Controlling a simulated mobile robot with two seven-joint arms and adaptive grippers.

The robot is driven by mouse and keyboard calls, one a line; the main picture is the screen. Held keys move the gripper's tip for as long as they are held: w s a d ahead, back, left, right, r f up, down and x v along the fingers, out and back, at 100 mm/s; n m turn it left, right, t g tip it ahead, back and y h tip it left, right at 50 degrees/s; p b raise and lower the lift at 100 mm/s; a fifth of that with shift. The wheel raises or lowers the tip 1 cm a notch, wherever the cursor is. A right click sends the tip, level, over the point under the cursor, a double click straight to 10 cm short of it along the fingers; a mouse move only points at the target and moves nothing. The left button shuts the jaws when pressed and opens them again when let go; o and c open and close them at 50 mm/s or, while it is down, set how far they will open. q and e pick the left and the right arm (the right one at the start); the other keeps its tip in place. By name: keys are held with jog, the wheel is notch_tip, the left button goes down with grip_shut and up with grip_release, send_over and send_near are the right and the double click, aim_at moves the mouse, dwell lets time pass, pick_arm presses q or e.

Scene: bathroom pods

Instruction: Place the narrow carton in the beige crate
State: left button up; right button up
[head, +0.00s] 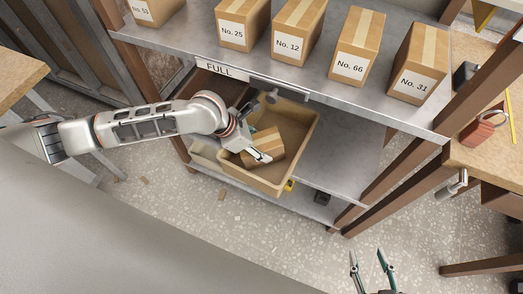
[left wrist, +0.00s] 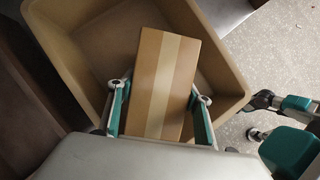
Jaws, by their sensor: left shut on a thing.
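The narrow carton (head: 263,146) is brown with a paler tape stripe. It is over the inside of the beige crate (head: 305,143), which sits on the lower shelf. My left gripper (head: 258,150) is shut on the carton. In the left wrist view the carton (left wrist: 160,85) is between the two fingers, with the crate's walls (left wrist: 62,50) around and beyond it. I cannot tell whether the carton touches the crate floor. My right gripper (head: 372,268) is open and empty at the bottom of the head view, over the floor.
Several numbered cartons, such as No. 66 (head: 357,42) and No. 31 (head: 418,65), stand on the upper metal shelf, whose front has a FULL label (head: 219,71). The lower shelf (head: 345,160) is clear right of the crate. A wooden bench (head: 485,155) stands at right.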

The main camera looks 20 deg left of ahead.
pick_arm(q)
jog(key=shift+w+d+r+y+p, duration=0.15)
jog(key=shift+w+d+r+p, duration=0.1)
jog(key=shift+r, duration=0.2)
jog(key=shift+w+d+r+y+p, duration=0.15)
jog(key=shift+w+d+r, duration=0.05)
jog(key=shift+r, duration=0.25)
jog(key=shift+d+f+g+y+p, duration=0.1)
jog(key=shift+f+g+y+p, duration=0.15)
jog(key=shift+g, duration=0.25)
jog(key=f+b, duration=0.1)
jog(key=f, duration=0.1)
jog(key=s+f, duration=0.1)
jog(key=f, duration=0.1)
jog(key=shift+b, duration=0.35)
jog(key=shift+w+f, duration=0.15)
jog(key=shift+f, duration=0.15)
jog(key=shift+w+r, duration=0.1)
jog(key=shift+c, duration=0.8)
jog(key=shift+r, duration=0.2)
jog(key=shift+f, duration=0.15)
jog(key=o, duration=1.6)
